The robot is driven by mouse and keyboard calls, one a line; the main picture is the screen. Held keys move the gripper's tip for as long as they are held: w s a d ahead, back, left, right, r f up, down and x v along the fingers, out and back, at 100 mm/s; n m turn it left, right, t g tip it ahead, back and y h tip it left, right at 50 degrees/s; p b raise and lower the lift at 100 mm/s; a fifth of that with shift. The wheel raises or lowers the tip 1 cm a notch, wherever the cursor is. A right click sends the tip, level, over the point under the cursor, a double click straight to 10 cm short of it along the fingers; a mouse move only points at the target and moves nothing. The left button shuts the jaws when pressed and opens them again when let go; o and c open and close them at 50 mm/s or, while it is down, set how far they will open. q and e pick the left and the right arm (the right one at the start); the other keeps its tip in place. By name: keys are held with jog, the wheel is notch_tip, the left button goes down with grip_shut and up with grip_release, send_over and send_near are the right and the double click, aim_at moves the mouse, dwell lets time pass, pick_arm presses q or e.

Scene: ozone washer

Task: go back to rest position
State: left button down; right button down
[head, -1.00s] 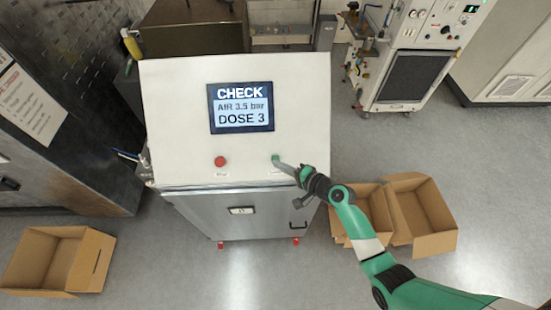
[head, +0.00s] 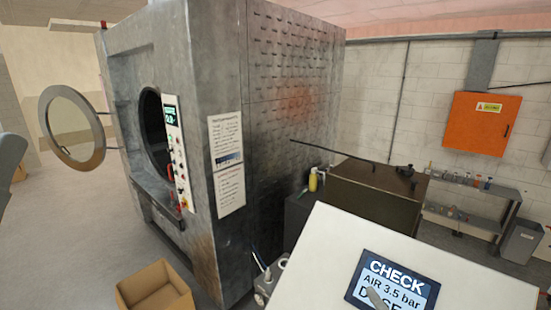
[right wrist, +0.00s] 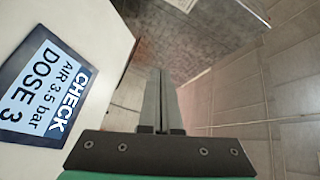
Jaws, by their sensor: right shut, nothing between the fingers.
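My right gripper (head: 374,296) shows only as a grey finger tip at the bottom of the head view, in front of the console screen (head: 410,270). In the right wrist view its two fingers (right wrist: 158,74) are together and empty, pointing away from the camera. They are beside the white console (right wrist: 108,25), whose screen (right wrist: 38,92) reads CHECK, AIR 3.5 bar, DOSE 3. I cannot tell how far the fingers are from the panel. I do not make out my left gripper.
The large metal washer (head: 290,130) stands left of centre with its round door (head: 98,148) open. A cardboard box (head: 155,290) lies on the floor at lower left. A dark cabinet (head: 375,200) stands behind the console. An orange wall box (head: 480,123) hangs at right.

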jog(key=s+a+r+n+t+y, duration=0.1)
jog(key=s+a+r+n+t, duration=0.15)
jog(key=r, duration=0.75)
jog(key=s+a+r+n+t+y, duration=0.1)
jog(key=s+a+r+n, duration=0.2)
jog(key=r, duration=0.7)
jog(key=s+a+r+n+t+y, duration=0.1)
jog(key=s+a+r+n+t, duration=0.15)
jog(key=r, duration=0.75)
jog(key=s+d+r+n+t+h, duration=0.3)
jog(key=s+d+r+h, duration=0.1)
jog(key=s+r, duration=0.5)
jog(key=shift+s+d+n+t+h+p, duration=0.3)
jog(key=shift+s+n+h+p, duration=0.1)
jog(key=shift+s+h, duration=0.35)
jog(key=shift+a+r, duration=0.1)
dwell(3.0)
